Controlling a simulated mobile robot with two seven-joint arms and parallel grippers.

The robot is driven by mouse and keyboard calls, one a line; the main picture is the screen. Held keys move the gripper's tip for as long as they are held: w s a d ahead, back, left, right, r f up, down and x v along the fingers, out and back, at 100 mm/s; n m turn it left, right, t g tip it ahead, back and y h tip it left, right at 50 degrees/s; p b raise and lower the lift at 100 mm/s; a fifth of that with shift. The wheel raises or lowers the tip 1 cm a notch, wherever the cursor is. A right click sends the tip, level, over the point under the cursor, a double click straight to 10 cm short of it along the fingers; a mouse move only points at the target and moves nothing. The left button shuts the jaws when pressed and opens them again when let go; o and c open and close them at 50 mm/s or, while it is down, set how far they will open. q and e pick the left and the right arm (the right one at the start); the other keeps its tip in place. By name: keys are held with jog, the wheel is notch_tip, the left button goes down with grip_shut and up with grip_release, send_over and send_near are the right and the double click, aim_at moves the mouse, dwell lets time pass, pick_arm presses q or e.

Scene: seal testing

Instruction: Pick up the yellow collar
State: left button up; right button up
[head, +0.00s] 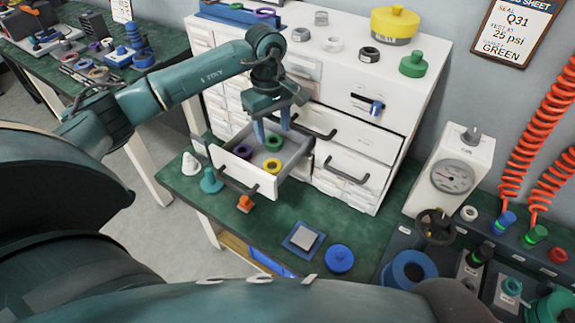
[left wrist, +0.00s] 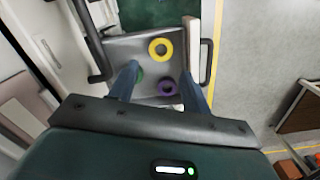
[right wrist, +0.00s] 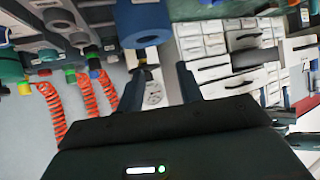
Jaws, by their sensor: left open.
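The yellow collar (head: 271,172) is a ring lying flat in the open drawer (head: 238,176), toward the drawer's front. In the left wrist view the collar (left wrist: 151,50) lies beyond my fingertips. A green ring (head: 273,149) and a purple ring (head: 243,156) lie in the same drawer. My left gripper (head: 272,131) is open and empty, pointing down above the back part of the drawer. In the left wrist view the left gripper (left wrist: 160,70) has one finger partly hiding the green ring; the purple ring (left wrist: 161,88) shows between the fingers. My right gripper (right wrist: 159,70) is open and empty.
The white cabinet (head: 390,87) stands behind the drawer, with black handles near my left gripper. A gauge (head: 452,177) stands right.

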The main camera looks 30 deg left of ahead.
aim_at(272, 162)
pick_arm(q)
jog(key=f, duration=0.4)
jog(key=f+p, duration=0.1)
jog(key=f, duration=0.3)
jog(key=f+p, duration=0.1)
jog(key=f, duration=0.3)
jog(key=shift+a+f, duration=0.4)
jog(key=shift+c, duration=0.3)
jog(key=shift+w+r, duration=0.1)
jog(key=c, duration=0.7)
